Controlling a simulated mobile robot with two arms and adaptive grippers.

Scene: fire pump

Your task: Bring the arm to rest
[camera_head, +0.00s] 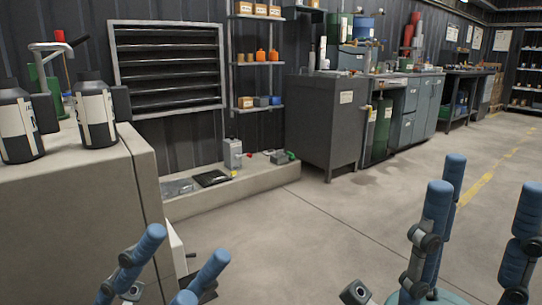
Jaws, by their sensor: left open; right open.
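My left gripper (183,256) shows at the bottom, left of centre, with its blue fingers spread apart and nothing between them. My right gripper (486,195) stands at the bottom right with its blue fingers pointing up and spread wide, also empty. The rest of each arm is below the frame.
A grey block (70,210) at the left bears two black-and-white bottles (97,118). A low concrete ledge (240,186) with small items runs along the wall. Dark cabinets (325,115) and workbenches stand behind. The floor (310,235) in the middle is clear.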

